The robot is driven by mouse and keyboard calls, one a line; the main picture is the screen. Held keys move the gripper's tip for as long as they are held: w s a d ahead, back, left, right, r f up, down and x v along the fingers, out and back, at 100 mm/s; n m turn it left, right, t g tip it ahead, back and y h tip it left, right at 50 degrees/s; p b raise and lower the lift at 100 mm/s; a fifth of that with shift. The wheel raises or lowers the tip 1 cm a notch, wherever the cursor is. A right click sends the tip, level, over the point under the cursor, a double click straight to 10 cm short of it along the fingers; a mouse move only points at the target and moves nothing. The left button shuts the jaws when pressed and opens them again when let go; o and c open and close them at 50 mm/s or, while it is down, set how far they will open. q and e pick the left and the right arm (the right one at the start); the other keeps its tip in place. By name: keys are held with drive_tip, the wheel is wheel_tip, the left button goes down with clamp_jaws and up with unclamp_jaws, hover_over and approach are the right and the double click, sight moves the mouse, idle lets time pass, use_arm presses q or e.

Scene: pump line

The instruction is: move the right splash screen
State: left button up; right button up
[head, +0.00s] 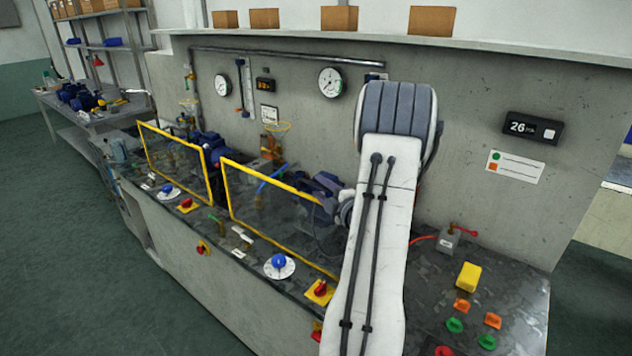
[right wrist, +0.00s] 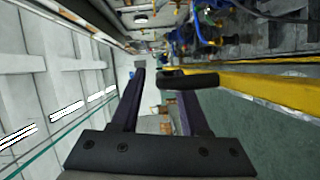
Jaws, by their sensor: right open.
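The right splash screen (head: 268,212) is a clear pane in a yellow frame, standing on the bench near its front edge, left of my right arm in the head view. Its right end is hidden by my arm. In the right wrist view a yellow frame bar (right wrist: 268,87) runs in from the right, with a black rounded handle (right wrist: 195,80) beside it. My right gripper (right wrist: 155,76) is open. The handle's end reaches across one finger into the gap; I cannot tell if they touch. My right gripper is mostly hidden behind my arm in the head view. My left gripper is out of view.
The left splash screen (head: 176,160) stands further left. Blue knobs (head: 279,260) and red-yellow switches (head: 320,291) line the bench front. A yellow block (head: 468,276) and coloured buttons sit at right. Gauges (head: 331,82) hang on the wall behind.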

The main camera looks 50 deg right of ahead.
drive_tip(key=shift+x, duration=0.95)
clamp_jaws()
idle(0.8)
